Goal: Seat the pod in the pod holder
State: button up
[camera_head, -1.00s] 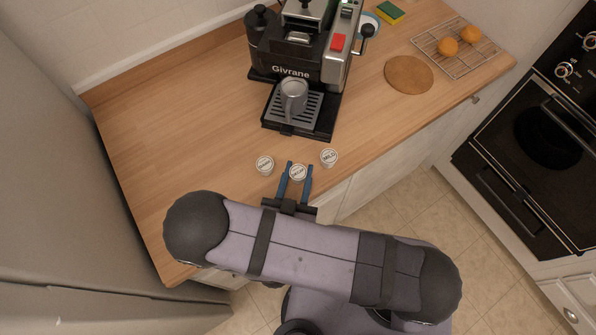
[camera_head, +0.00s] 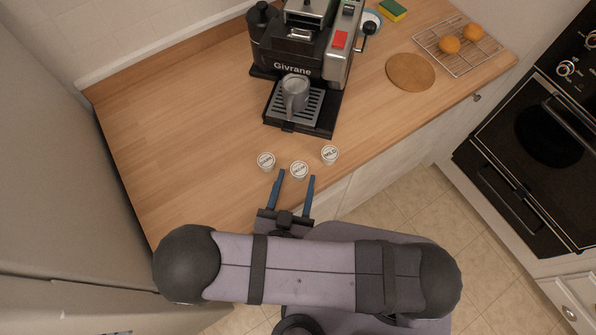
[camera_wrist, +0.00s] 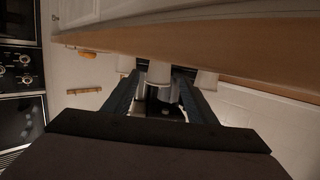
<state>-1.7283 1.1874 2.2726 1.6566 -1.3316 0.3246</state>
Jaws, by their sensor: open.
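Three white-lidded pods stand on the counter: a left pod (camera_head: 266,161), a middle pod (camera_head: 299,170) and a right pod (camera_head: 330,154). The lids carry print too small to read surely. My gripper (camera_head: 296,177) is open and empty, its blue fingers pointing at the middle pod from the counter's front edge. The middle pod lies just beyond the fingertips; in the wrist view it shows (camera_wrist: 158,73) between the fingers (camera_wrist: 157,80). The black coffee machine (camera_head: 290,70) stands behind the pods. I cannot clearly make out its pod holder.
A grey mug (camera_head: 295,92) stands on the machine's drip tray (camera_head: 283,120). To the right are a round wooden board (camera_head: 410,72), a wire rack (camera_head: 479,57) with oranges, and a sponge (camera_head: 392,10). The counter left of the machine is clear.

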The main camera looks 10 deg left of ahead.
aim_at(296, 178)
jog(key=shift+o, duration=0.3)
jog(key=shift+s+a+r, duration=0.1)
jog(key=shift+s+r, duration=0.05)
jog(key=shift+s, duration=0.7)
jog(key=shift+s+r, duration=0.1)
jog(key=shift+s, duration=0.75)
